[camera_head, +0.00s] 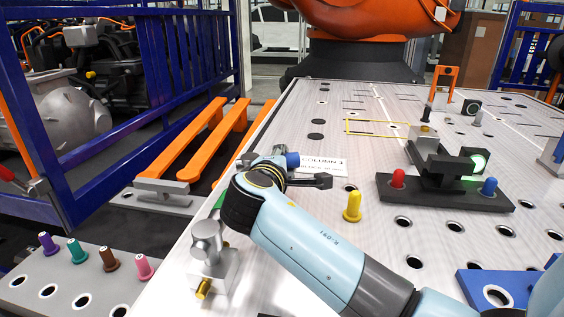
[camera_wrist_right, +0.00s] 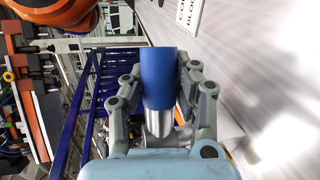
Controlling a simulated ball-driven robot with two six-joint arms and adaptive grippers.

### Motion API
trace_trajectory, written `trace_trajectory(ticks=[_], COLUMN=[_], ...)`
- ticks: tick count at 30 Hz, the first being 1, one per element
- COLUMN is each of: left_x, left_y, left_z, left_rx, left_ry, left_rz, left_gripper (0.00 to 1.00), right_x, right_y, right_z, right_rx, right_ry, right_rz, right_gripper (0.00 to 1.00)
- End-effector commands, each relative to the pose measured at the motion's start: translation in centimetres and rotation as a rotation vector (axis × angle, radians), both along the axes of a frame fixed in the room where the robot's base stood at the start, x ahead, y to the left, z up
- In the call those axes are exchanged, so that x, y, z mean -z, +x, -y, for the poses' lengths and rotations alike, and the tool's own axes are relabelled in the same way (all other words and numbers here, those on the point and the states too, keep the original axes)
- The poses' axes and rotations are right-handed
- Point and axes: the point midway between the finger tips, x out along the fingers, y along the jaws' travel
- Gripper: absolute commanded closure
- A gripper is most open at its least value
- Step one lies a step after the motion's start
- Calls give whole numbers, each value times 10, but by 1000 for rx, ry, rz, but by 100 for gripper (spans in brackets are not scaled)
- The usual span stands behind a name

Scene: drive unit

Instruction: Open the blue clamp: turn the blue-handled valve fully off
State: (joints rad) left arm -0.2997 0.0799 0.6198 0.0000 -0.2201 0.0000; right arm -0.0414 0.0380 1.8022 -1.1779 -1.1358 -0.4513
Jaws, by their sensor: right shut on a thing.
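The blue handle (camera_head: 293,159) shows in the head view just past my right wrist, near the left edge of the table. In the right wrist view the blue handle (camera_wrist_right: 158,78) is a cylinder on a silver stem, between the fingers. My right gripper (camera_wrist_right: 160,85) is shut on the blue handle. In the head view my right gripper (camera_head: 300,178) is partly hidden behind my wrist, as is the valve body. A dark clamp fixture (camera_head: 448,180) with a green light stands at the right of the table. My left gripper is not in view.
A grey knob valve with a brass fitting (camera_head: 207,240) stands close to my right wrist. A yellow peg (camera_head: 352,206) stands beside my forearm. Red (camera_head: 398,178) and blue (camera_head: 489,186) buttons sit on the fixture base. Colored pegs (camera_head: 108,257) stand at lower left.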

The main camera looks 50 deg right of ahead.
Motion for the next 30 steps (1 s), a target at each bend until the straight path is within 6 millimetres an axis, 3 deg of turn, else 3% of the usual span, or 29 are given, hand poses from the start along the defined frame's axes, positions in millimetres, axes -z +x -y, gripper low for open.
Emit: trace_trajectory(ticks=[10,11,16,25,30], left_x=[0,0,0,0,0], left_y=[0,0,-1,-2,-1], left_z=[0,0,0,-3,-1], left_rx=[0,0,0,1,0], left_ry=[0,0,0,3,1], left_rz=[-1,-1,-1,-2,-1], left_gripper=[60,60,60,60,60], right_x=[0,0,0,-2,-24], right_y=[0,0,0,0,1], right_z=[0,0,0,0,0], right_rx=[1,1,1,1,1], right_ry=[-3,-2,-2,-1,0], right_rz=[-2,-1,0,1,6], right_gripper=[100,70,48,46,46])
